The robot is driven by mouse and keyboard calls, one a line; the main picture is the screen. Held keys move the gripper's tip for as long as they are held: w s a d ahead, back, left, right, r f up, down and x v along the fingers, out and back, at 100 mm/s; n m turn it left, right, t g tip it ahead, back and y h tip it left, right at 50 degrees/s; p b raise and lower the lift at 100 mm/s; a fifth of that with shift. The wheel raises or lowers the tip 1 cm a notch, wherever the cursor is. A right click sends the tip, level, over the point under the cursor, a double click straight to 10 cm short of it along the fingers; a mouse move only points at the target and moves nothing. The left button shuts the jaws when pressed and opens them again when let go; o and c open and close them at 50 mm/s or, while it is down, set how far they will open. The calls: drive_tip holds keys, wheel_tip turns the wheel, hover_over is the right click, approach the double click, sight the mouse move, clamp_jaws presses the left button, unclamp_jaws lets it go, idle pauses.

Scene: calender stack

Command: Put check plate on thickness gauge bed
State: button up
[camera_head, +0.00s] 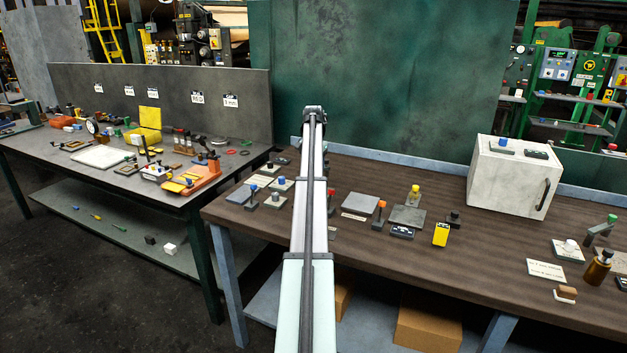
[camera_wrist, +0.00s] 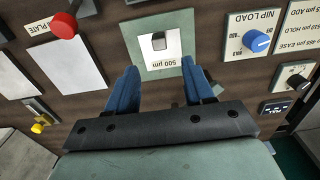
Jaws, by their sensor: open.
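A square plate marked 500 µm (camera_wrist: 140,57), with a grey-green border and a small grey knob (camera_wrist: 159,41), lies on the brown table in the wrist view. It may be the check plate, but no label in view says so. My gripper (camera_wrist: 160,66) is open and empty. Its blue fingers point toward the plate, one on each side of the marking. I cannot tell the height above the plate. My arm hides this gripper in the head view. A round dial gauge (camera_head: 92,127) stands on the left bench; I cannot tell whether it is the thickness gauge.
A NIP LOAD plate with a blue knob (camera_wrist: 257,41) and a red knob (camera_wrist: 64,25) flank the marked plate. Bare plates, a yellow device (camera_head: 441,233) and a large pale box (camera_head: 510,175) stand on the brown table. The left bench is crowded. Open wood lies along the table's front.

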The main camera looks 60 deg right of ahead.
drive_tip(key=shift+r, duration=1.95)
